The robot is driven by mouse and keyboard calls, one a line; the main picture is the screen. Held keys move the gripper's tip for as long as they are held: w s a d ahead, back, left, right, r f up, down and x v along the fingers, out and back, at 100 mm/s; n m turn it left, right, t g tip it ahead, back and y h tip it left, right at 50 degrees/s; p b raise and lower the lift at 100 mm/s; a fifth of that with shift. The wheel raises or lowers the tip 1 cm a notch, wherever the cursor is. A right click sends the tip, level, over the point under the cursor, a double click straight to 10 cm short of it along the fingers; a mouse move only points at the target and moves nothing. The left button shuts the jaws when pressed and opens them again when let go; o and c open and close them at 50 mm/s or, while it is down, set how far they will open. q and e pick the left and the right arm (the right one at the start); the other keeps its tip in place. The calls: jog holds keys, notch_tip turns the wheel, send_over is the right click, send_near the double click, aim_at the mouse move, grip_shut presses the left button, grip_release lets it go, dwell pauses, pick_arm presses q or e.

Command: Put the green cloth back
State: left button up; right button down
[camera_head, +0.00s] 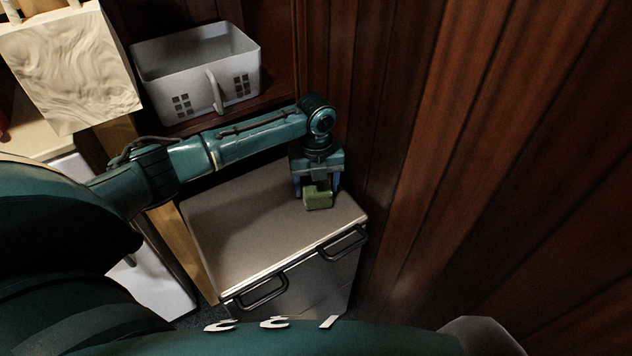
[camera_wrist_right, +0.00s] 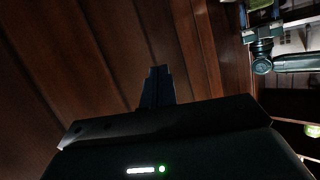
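The green cloth (camera_head: 318,199) is a small, block-like folded piece at the far right part of the grey cabinet top (camera_head: 245,225). My left gripper (camera_head: 318,187) points down over that spot, with its blue fingers on either side of the cloth, and appears shut on it. Whether the cloth touches the cabinet top is hard to tell. My right gripper (camera_wrist_right: 157,88) shows in the right wrist view, its fingers together and empty, in front of dark wood paneling. The left gripper and a bit of green also show small at that view's top right.
A white plastic basket (camera_head: 188,103) stands on a dark wood shelf behind my left arm. A pale patterned box (camera_head: 70,70) is at the upper left. The cabinet has dark front handles (camera_head: 262,293). The wood-paneled wall (camera_head: 480,150) closes off the right side. The cabinet top's left part is clear.

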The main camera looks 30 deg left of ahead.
pick_arm(q)
jog(key=shift+o, duration=1.3)
pick_arm(e)
jog(key=shift+f, duration=0.1)
pick_arm(q)
jog(key=shift+r, duration=0.1)
jog(key=shift+r, duration=0.4)
notch_tip(320, 180, up, 11)
jog(key=p, duration=0.2)
jog(key=shift+r, duration=0.2)
pick_arm(e)
jog(key=shift+w+a+f+g, duration=0.3)
jog(key=shift+a+g, duration=0.1)
jog(key=shift+g, duration=0.1)
jog(key=shift+r, duration=0.15)
